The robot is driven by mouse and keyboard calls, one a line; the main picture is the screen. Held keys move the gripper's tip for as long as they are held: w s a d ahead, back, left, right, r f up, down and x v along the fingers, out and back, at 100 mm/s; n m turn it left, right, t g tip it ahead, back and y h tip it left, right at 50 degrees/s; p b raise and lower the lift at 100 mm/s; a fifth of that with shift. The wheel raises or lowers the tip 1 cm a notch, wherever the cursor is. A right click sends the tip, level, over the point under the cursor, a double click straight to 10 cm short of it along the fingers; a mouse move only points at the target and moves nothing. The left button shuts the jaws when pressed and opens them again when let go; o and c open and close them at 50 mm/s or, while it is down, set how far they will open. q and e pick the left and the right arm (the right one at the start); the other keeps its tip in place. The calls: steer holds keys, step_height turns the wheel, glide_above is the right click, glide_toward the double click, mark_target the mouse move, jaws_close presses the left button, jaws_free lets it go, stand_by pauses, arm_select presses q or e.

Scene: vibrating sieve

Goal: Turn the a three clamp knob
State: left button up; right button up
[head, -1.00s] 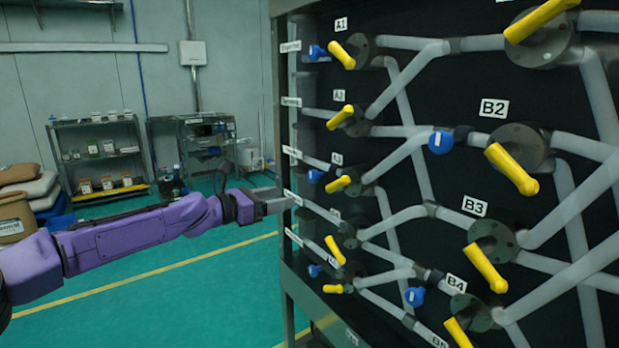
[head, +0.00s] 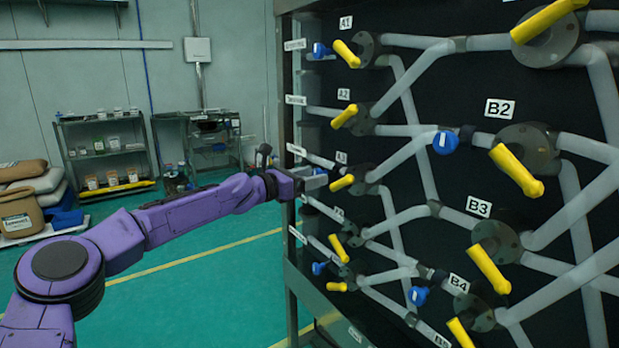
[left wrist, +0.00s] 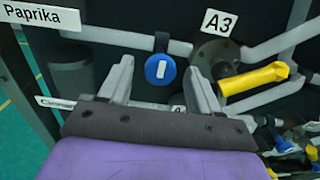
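The blue round knob (left wrist: 160,69) with a white mark sits on a grey pipe left of the A3 label (left wrist: 217,22) in the left wrist view. A yellow valve handle (left wrist: 255,79) is right of it, on a dark round flange. My left gripper (left wrist: 161,72) is open and empty, its two fingers on either side of the blue knob in the picture; I cannot tell whether they touch it.
The black panel (head: 400,80) carries crossing grey pipes and several other yellow handles and blue knobs, such as the B2 handle (head: 517,170). A metal frame post (head: 283,120) edges the panel. Shelves (head: 105,155) and sacks (head: 25,190) stand behind, over open green floor.

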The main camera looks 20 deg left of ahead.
arm_select(q)
steer(key=c, duration=0.9)
steer(key=shift+c, duration=0.2)
steer(key=shift+m, duration=0.4)
steer(key=shift+f+m+b, duration=0.1)
steer(key=shift+m+b, duration=3.45)
steer(key=shift+m, duration=5.95)
